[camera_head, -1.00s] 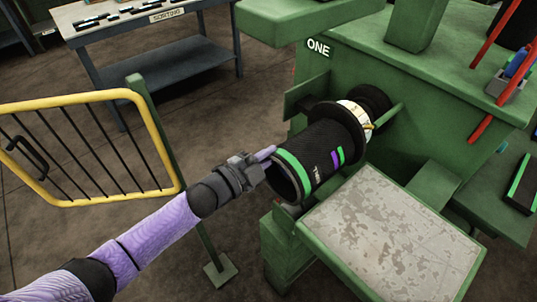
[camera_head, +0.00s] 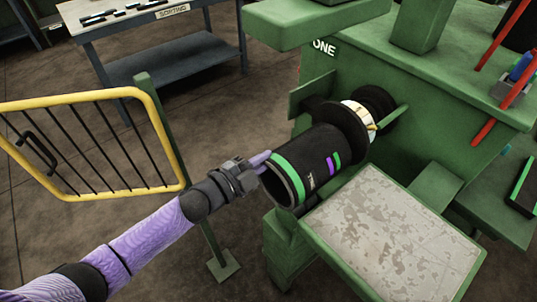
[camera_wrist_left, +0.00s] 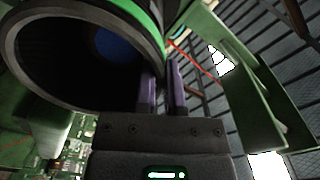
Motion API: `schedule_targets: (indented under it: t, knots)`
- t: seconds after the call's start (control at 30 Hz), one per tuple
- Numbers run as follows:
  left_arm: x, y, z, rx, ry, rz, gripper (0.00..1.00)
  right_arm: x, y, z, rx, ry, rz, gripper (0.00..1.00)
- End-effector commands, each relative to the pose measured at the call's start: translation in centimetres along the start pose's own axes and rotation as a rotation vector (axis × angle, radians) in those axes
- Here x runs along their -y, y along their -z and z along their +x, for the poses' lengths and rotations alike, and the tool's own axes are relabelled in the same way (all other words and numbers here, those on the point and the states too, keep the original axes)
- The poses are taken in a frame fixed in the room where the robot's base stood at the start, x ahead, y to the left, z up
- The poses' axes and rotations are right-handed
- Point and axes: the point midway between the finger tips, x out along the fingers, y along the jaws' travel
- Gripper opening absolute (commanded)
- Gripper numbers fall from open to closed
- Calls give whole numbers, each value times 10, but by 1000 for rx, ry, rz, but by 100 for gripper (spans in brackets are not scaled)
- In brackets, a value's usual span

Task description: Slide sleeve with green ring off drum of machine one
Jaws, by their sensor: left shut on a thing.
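The black sleeve with a green ring (camera_head: 287,178) at its open near end sits out from the front of the machine marked ONE (camera_head: 430,90). It has purple and green marks and partly hidden lettering. Its far end is by the black flange and pale gold-marked collar (camera_head: 358,114) of the drum. My left gripper (camera_head: 262,164) is shut on the sleeve's near rim, at its left side. In the left wrist view, the two purple fingers (camera_wrist_left: 164,88) are at the rim of the dark sleeve mouth (camera_wrist_left: 60,50); a blue round surface shows deep inside. My right gripper is out of view.
A worn grey-topped green stand (camera_head: 390,235) is below and right of the sleeve. A yellow barrier gate (camera_head: 90,195) with a green post is at the left. A table marked SORTING (camera_head: 170,65) stands behind. Red rods and a dark green-striped block are at the right.

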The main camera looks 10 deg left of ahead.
Motion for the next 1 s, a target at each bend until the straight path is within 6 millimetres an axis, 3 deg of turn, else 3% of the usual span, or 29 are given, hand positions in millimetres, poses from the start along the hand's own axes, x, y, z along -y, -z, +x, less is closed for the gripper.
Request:
schedule_targets:
  t: [0.3, 0.33, 0.5, 0.53, 0.67, 0.73, 1.0]
  knots:
    - [-2, 0, -4, 0, -4, -1, 0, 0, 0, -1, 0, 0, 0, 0]
    - [-2, 0, -4, 0, -4, -1, 14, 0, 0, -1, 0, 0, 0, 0]
    - [-2, 0, -4, 0, -3, 0, 50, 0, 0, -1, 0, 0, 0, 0]
    - [-2, 0, -4, 0, -3, 0, 53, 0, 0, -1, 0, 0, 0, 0]
    - [-1, 0, -3, 1, -2, 0, 53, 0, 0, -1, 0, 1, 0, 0]
    - [-2, -1, -4, 4, -6, 1, 59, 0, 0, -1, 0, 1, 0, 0]
    - [-1, 0, -4, 2, -3, 1, 59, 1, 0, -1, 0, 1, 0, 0]
